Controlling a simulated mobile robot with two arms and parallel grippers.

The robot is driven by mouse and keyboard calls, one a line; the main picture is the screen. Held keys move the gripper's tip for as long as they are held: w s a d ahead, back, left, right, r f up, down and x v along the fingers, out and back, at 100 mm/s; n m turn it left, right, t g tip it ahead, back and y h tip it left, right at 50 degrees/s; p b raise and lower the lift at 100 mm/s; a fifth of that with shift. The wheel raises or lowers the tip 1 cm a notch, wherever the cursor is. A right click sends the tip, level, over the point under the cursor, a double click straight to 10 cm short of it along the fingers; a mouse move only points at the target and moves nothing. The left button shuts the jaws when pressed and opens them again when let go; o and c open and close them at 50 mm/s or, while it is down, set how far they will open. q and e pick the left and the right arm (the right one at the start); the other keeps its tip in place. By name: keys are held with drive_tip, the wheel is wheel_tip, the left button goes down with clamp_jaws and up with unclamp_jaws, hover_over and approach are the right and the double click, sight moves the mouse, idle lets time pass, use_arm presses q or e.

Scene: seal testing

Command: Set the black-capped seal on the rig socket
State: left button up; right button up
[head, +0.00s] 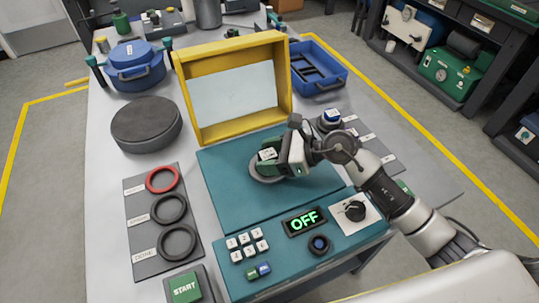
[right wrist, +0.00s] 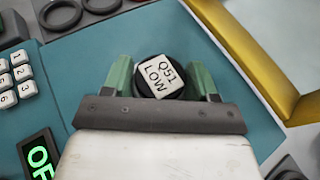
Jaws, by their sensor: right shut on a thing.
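My right gripper (head: 273,160) reaches in from the right over the teal rig plate (head: 225,188). Its green fingers are shut on the black-capped seal (right wrist: 143,88), whose white label reads LOW with a short code above. The seal's label also shows in the head view (head: 266,154). Just below the fingers, the grey round rim of the rig socket (head: 256,175) shows in part; the gripper hides the rest. I cannot tell whether the seal touches the socket. My left gripper is not in view.
A yellow-framed clear guard (head: 183,97) stands raised behind the plate. A blue-capped seal (head: 332,116) stands on a grey mat at right. In front are white keys (head: 247,245), a green OFF display (head: 303,221) and a knob (head: 354,210). A ring mat (head: 140,214) lies left.

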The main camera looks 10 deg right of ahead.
drive_tip(key=shift+f, duration=0.2)
drive_tip(key=shift+f, duration=0.2)
drive_tip(key=o, duration=1.1)
drive_tip(key=shift+o, duration=0.2)
